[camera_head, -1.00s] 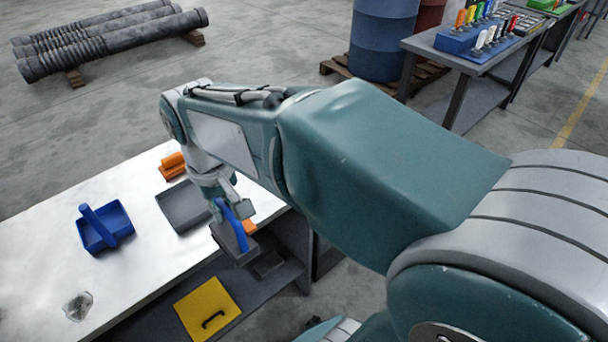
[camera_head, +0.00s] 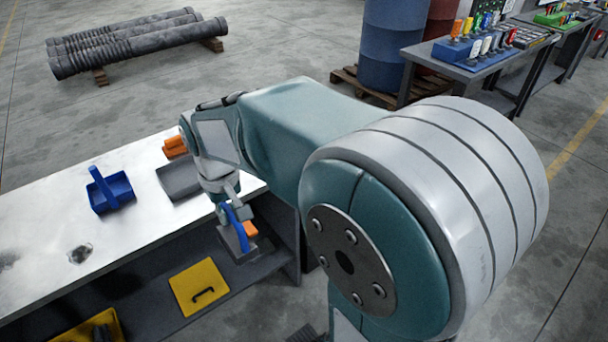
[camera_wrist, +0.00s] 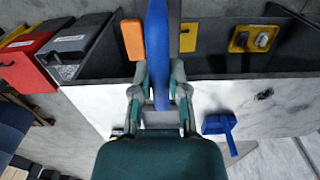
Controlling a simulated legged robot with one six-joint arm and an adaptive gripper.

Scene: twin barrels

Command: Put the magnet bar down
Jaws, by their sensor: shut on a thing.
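The magnet bar, a blue handle (camera_head: 236,225) with a dark grey block and an orange part (camera_head: 250,229), is gripped by my gripper (camera_head: 222,200). In the head view it hangs just off the bench's front edge, above the lower shelf. In the wrist view the blue handle (camera_wrist: 157,50) runs up between my gripper's fingers (camera_wrist: 158,92). The orange part (camera_wrist: 132,40) shows to its left and a grey strip to its right. My gripper is shut on the handle. The block's underside is hidden.
The pale bench top (camera_head: 50,235) bears a blue tray with a handle (camera_head: 110,192), a grey tray (camera_head: 178,180) and an orange item (camera_head: 175,146). A yellow panel (camera_head: 198,287) lies on the lower shelf. Blue barrel (camera_head: 390,45) and tool tables stand behind. Red and grey bins (camera_wrist: 28,58) show in the wrist view.

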